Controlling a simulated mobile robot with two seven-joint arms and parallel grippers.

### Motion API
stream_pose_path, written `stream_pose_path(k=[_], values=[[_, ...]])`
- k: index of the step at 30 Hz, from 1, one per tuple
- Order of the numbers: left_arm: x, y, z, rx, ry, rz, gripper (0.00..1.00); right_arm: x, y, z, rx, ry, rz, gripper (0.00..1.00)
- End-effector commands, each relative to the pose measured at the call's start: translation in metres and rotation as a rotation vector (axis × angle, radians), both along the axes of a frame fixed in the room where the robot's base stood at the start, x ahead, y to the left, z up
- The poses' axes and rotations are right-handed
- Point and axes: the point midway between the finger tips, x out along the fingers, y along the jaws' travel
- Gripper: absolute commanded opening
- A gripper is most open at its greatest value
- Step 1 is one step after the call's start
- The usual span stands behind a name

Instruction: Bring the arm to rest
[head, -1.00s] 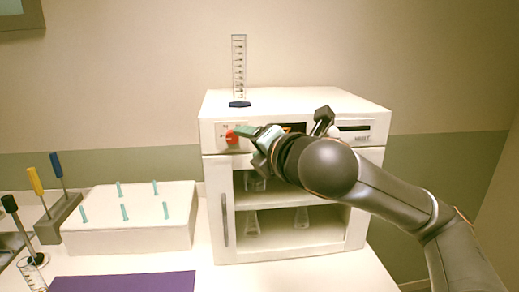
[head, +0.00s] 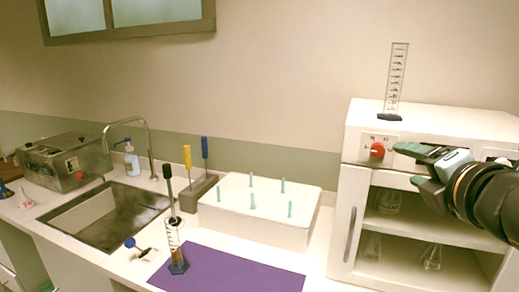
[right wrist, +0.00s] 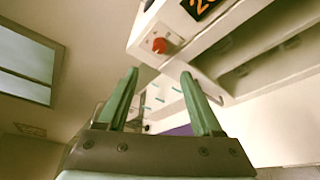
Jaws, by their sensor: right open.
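My right gripper (head: 412,165) is in front of the white oven-like cabinet (head: 345,190) at the right of the head view. Its green fingers are apart with nothing between them. In the right wrist view the two fingers (right wrist: 160,100) also stand apart and empty. The red knob (head: 377,150) on the cabinet's front panel is just left of the fingertips, and I see a gap between them in the right wrist view (right wrist: 161,46). My left gripper is not in view.
A measuring cylinder (head: 396,80) stands on the cabinet, with flasks (head: 431,257) on its shelves. A white peg box (head: 235,222), a purple mat (head: 230,272), a cylinder with a dark-topped tool (head: 174,245), and a sink (head: 110,215) lie to the left.

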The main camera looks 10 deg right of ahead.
Motion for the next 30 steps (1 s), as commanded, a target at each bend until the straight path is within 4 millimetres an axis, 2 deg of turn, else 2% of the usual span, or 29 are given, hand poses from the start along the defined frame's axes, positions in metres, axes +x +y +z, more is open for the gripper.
stream_pose_path(k=[5,11,16,20,23,27,30], values=[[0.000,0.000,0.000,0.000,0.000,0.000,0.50,0.014,0.019,-0.041,0.128,0.057,0.026,0.67],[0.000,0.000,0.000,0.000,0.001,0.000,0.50,0.025,0.053,-0.127,0.435,0.177,0.011,0.67],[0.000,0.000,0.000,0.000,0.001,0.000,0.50,0.015,0.076,-0.203,0.716,0.284,-0.081,0.67],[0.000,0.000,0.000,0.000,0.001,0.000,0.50,-0.004,0.089,-0.260,0.925,0.365,-0.205,0.67],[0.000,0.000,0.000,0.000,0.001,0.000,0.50,-0.025,0.096,-0.303,1.078,0.421,-0.331,0.67],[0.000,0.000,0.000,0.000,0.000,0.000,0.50,-0.064,0.103,-0.358,1.266,0.484,-0.550,0.67],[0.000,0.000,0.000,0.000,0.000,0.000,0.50,-0.095,0.105,-0.392,1.370,0.512,-0.721,0.67]])
